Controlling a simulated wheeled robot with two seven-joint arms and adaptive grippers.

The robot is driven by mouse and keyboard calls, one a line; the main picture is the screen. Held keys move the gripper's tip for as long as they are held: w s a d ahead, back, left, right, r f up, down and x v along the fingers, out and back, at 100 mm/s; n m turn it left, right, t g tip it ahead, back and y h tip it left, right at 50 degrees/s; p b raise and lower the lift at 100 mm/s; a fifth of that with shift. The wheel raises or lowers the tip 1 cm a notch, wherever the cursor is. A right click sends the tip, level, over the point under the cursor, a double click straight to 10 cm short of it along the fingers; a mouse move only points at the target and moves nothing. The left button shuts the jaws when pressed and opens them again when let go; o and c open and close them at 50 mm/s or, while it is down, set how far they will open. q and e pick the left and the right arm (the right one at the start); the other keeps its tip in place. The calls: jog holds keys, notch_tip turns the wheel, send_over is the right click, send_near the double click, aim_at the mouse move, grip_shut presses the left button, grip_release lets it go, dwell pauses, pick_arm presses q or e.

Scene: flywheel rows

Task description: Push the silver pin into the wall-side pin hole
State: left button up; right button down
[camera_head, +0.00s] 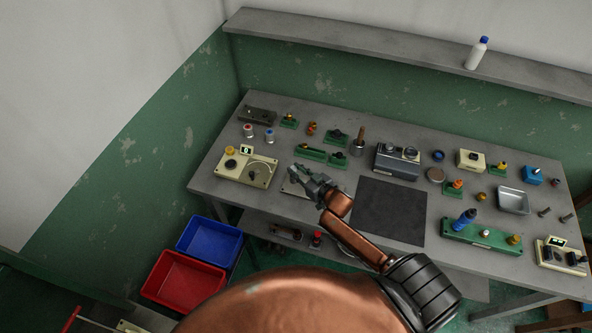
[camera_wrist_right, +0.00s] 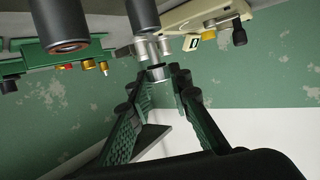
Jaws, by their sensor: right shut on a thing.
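The pin is hidden in the head view. I cannot make out the wall-side pin hole, nor whether the pin touches anything. My left gripper is not in view.
A cream box with a dial (camera_head: 247,168) stands just left of my gripper. Green fixtures (camera_head: 310,153) lie behind it, and a dark mat (camera_head: 391,210) lies to its right. Red (camera_head: 183,280) and blue (camera_head: 210,242) bins sit below the bench's left end.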

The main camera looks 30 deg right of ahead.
jog(key=shift+p, duration=0.55)
dwell(0.8)
jog(key=shift+f+b, duration=1.3)
jog(key=shift+f, duration=0.85)
jog(key=c, duration=1.7)
grip_release()
jog(key=shift+s, duration=0.1)
jog(key=v, duration=1.1)
jog(key=shift+s+r, duration=0.1)
jog(key=shift+s, duration=0.3)
